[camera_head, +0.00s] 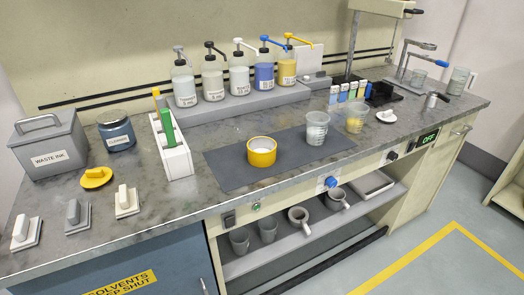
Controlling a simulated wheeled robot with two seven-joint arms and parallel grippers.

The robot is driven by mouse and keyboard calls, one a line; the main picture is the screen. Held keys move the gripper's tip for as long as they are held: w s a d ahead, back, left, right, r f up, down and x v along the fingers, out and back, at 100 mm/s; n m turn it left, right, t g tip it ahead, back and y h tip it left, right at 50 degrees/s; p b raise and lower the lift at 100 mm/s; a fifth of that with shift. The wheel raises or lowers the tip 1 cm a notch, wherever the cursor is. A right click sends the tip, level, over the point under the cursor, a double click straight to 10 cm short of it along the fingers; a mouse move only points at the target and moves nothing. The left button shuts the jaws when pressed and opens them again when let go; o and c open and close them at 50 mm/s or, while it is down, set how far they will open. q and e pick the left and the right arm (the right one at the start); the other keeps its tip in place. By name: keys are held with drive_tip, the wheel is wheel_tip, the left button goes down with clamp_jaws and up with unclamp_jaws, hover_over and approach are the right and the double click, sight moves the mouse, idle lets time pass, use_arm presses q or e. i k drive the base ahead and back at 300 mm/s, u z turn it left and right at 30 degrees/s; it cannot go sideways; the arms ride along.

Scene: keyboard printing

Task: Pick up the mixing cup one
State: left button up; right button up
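A clear plastic cup (317,129) stands upright on the dark grey mat (235,170), near its back right side. A second clear cup (355,120) with a yellowish tint stands just right of it. Which of them is mixing cup one cannot be told, as no readable number shows. Further clear cups stand at the back right, one on the bench (458,81) and one by a metal stand (418,78). Neither of my grippers is in view.
Pump bottles (212,80) line a raised ledge behind. A white rack (172,146) and waste ink box (48,147) stand left. Cups and mugs (299,219) sit on the shelf below.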

sight(316, 129)
drive_tip(key=z, duration=0.25)
drive_tip(key=k, duration=0.45)
drive_tip(key=z, duration=0.45)
drive_tip(key=i, duration=1.2)
drive_tip(key=u, duration=1.1)
